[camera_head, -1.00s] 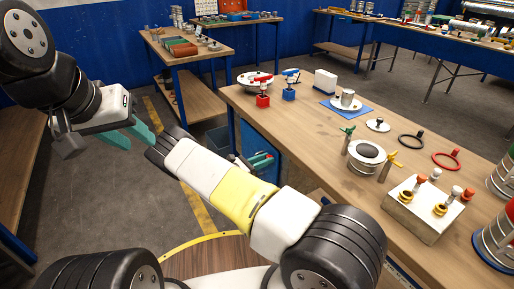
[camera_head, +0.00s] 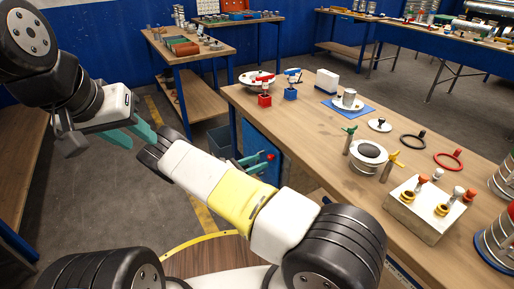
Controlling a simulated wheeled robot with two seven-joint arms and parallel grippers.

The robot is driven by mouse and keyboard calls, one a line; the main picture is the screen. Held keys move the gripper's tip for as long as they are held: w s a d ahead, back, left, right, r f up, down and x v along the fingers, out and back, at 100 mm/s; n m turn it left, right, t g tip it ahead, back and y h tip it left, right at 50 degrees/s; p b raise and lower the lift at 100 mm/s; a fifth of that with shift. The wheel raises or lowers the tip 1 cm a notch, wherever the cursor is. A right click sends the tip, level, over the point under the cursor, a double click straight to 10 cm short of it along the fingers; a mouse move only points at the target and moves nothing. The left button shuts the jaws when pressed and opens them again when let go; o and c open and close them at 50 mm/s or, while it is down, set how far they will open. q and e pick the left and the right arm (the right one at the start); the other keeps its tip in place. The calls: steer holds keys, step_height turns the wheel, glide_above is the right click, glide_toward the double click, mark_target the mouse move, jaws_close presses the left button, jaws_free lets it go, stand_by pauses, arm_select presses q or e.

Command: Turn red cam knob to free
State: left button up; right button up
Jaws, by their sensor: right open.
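A small red round knob-like thing (camera_head: 271,156) shows against the blue side of the table, right at the fingertips of my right gripper (camera_head: 261,163). That gripper has teal fingers and is open. I cannot tell whether it touches the red thing, and my forearm hides much of the wrist. On the table, a red ring with a small red knob (camera_head: 457,164) lies at the right. A red-based clamp-like device (camera_head: 264,99) stands near the table's left end. My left gripper (camera_head: 144,143) hangs open and empty over the floor at the left.
A blue bin (camera_head: 220,140) is on the floor.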

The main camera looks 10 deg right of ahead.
steer(key=shift+v, duration=1.8)
